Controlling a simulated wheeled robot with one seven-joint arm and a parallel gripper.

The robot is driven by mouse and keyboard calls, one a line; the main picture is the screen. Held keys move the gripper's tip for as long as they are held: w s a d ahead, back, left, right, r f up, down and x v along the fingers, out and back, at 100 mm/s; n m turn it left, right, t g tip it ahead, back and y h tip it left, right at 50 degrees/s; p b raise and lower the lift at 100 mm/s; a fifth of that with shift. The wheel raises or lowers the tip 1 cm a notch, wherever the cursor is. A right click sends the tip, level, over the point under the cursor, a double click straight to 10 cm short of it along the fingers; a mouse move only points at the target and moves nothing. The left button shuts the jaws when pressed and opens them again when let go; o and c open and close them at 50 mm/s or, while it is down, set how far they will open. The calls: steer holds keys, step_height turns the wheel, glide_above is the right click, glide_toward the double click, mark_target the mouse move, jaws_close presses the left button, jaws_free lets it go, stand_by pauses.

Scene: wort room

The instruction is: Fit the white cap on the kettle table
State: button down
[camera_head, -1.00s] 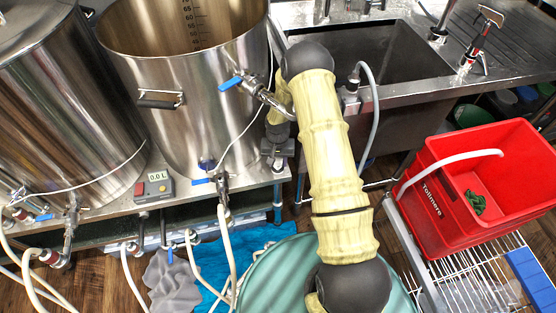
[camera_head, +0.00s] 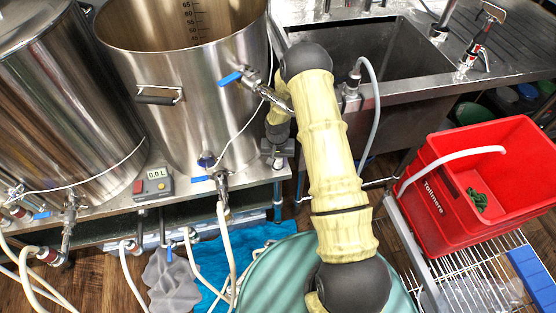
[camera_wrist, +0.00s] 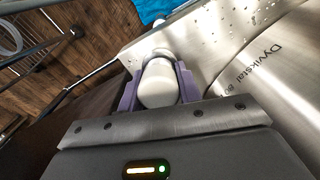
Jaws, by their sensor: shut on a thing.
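The white cap (camera_wrist: 158,86) is a smooth rounded piece between the lavender fingers of my gripper (camera_wrist: 158,80) in the wrist view. The fingers are shut on it from both sides. A pale rounded part shows just beyond it at the steel edge; I cannot tell whether they touch. In the head view my gripper (camera_head: 277,152) points down at the right end of the kettle table (camera_head: 255,180), right of the open steel kettle (camera_head: 190,110).
The kettle's valve with a blue lever (camera_head: 230,79) is close to my arm. A steel sink (camera_head: 375,45) stands behind, with a grey hose (camera_head: 375,110). Red crates (camera_head: 450,225) sit on a wire rack at right. White hoses (camera_head: 228,240) hang below the table.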

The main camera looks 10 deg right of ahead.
steer(key=shift+s+f, duration=0.1)
steer(key=shift+f, duration=0.4)
steer(key=shift+f+b, duration=0.15)
steer(key=shift+b, duration=0.25)
steer(key=shift+d+f, duration=0.1)
steer(key=c, duration=0.9)
jaws_free()
steer(key=shift+f, duration=0.1)
steer(key=shift+s+d, duration=0.1)
steer(key=r+p, duration=0.2)
steer(key=r, duration=0.1)
steer(key=r+p, duration=0.2)
steer(key=r, duration=0.1)
steer(key=w+r+p, duration=0.1)
steer(key=r+p, duration=0.1)
steer(key=r, duration=0.1)
steer(key=shift+a+r, duration=0.3)
steer(key=shift+a, duration=0.05)
steer(key=shift+f, duration=0.1)
